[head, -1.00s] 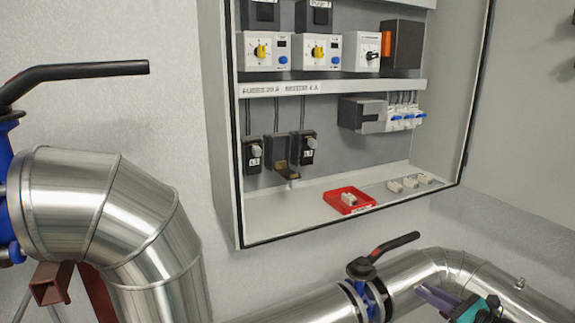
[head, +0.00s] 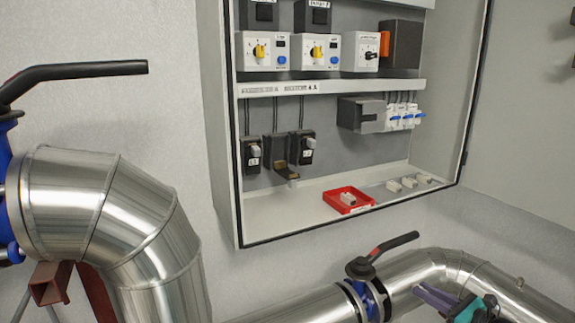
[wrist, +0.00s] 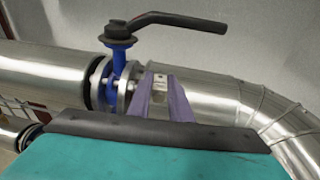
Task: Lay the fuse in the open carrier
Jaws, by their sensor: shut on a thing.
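My gripper (head: 434,297) is low at the right in the head view, in front of the lagged pipe and well below the cabinet. In the wrist view its purple fingers (wrist: 162,90) are shut on a small pale fuse (wrist: 158,77) at their tips. The fuse is hard to make out in the head view. The open carrier (head: 279,172) is the middle one of three dark carriers on the cabinet's back wall. Its front is tipped down and forward, showing a brownish inside. The carriers on its left (head: 252,155) and right (head: 303,148) look closed.
A red tray (head: 364,206) holding a pale fuse stands on the cabinet floor, with several pale pieces (head: 409,182) to its right. A black-handled valve (head: 366,270) rises from the pipe near my gripper. The cabinet's front lip (head: 300,232) and open door (head: 525,120) border the opening.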

